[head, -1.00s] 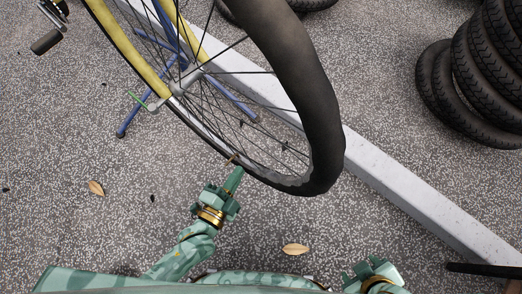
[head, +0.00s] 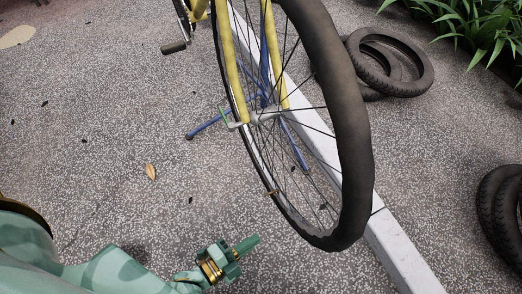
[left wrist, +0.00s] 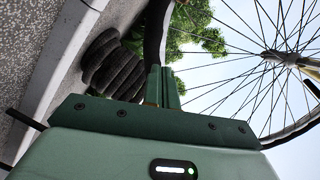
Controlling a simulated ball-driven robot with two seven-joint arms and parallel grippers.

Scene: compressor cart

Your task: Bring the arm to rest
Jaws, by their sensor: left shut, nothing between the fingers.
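My left gripper (head: 250,242) is shut and empty, low in the head view. Its closed fingers point up and to the right, and a gap shows between them and the bicycle wheel (head: 352,130). The left arm comes in from the lower left. In the left wrist view the closed fingers (left wrist: 163,88) stand up in the middle, with the wheel's spokes and hub (left wrist: 272,55) behind to the right. A small orange-brown piece (head: 272,192) sits at the wheel's rim. My right gripper is out of view.
The wheel hangs in a yellow fork (head: 228,60) near blue stand legs (head: 210,125). A pale kerb (head: 400,255) runs behind it. Loose tyres (head: 412,55) lie at the upper right, and more tyres (head: 505,215) at the right edge. The speckled ground at left is mostly clear.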

